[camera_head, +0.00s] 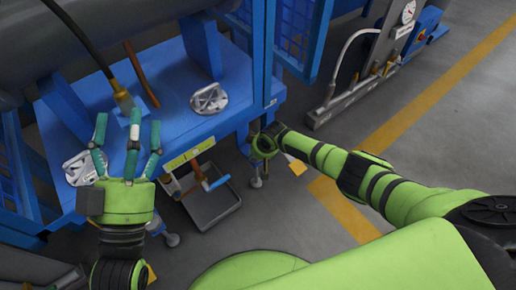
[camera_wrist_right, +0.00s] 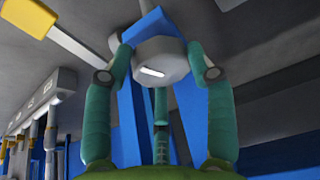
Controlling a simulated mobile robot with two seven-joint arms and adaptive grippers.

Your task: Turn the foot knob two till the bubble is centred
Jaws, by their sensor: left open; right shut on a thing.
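The blue table frame (camera_head: 177,125) stands on feet at its front edge. A grey round knob with a white mark (camera_wrist_right: 160,62) shows in the right wrist view, in front of a blue leg (camera_wrist_right: 130,130). My right gripper (camera_wrist_right: 160,75) is shut on this knob, with teal fingers on both sides and one behind. In the head view my right gripper (camera_head: 266,142) is by the table's front right corner, and its fingers are mostly hidden. My left gripper (camera_head: 128,130) is open and empty above the front left. A yellow-green strip (camera_head: 188,153) sits on the front edge; I cannot make out a bubble.
Silver flanged parts lie on the table, one at the right (camera_head: 208,98) and one at the left (camera_head: 84,167). A grey tray (camera_head: 210,208) is below the front edge. Another foot (camera_head: 172,239) stands at the front left.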

